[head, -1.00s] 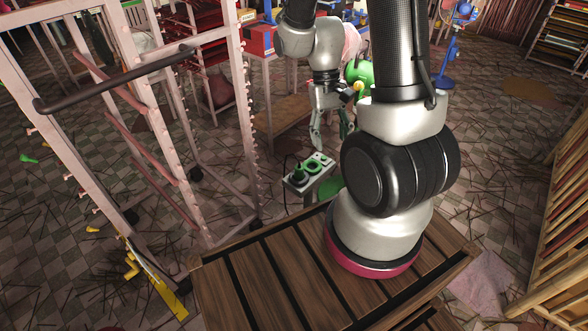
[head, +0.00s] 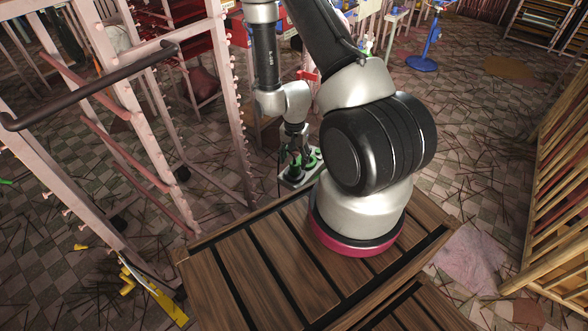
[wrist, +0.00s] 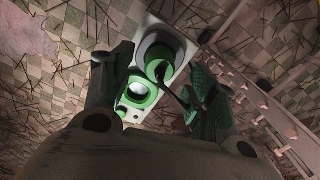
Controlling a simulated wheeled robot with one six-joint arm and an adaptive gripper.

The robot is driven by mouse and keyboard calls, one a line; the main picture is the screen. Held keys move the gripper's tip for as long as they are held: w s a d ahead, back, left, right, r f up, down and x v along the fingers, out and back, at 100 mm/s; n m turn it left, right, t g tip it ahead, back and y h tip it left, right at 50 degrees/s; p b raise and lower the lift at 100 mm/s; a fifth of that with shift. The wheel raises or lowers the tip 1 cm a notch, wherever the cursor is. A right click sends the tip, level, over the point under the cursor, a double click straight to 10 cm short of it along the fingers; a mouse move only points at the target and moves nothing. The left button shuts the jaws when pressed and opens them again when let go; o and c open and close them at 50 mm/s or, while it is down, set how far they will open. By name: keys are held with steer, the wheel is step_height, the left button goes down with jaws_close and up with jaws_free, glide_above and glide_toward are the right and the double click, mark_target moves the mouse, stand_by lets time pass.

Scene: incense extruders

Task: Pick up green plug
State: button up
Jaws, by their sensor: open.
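A pale grey box (head: 291,182) with round green fittings on top stands behind my wooden deck in the head view. In the wrist view, the box (wrist: 190,47) carries a green round piece (wrist: 160,68) with a dark middle and a thin black rod or cable, likely the green plug. Beside it is a green ring with a white centre (wrist: 140,93). My gripper (head: 301,163) points down over the box. In the wrist view my gripper (wrist: 161,66) is open, its fingers on either side of the green pieces; I cannot tell whether they touch.
A pale metal rack (head: 140,120) with pegs stands close on the left. Wooden slats (head: 555,220) stand at the right. A yellow tool (head: 160,300) lies on the floor at lower left. Thin sticks litter the checkered floor.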

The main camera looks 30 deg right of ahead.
mark_target(294, 163)
step_height(294, 163, down, 4)
steer(key=shift+w+f, duration=0.15)
steer(key=shift+f, duration=0.1)
steer(key=c, duration=1.1)
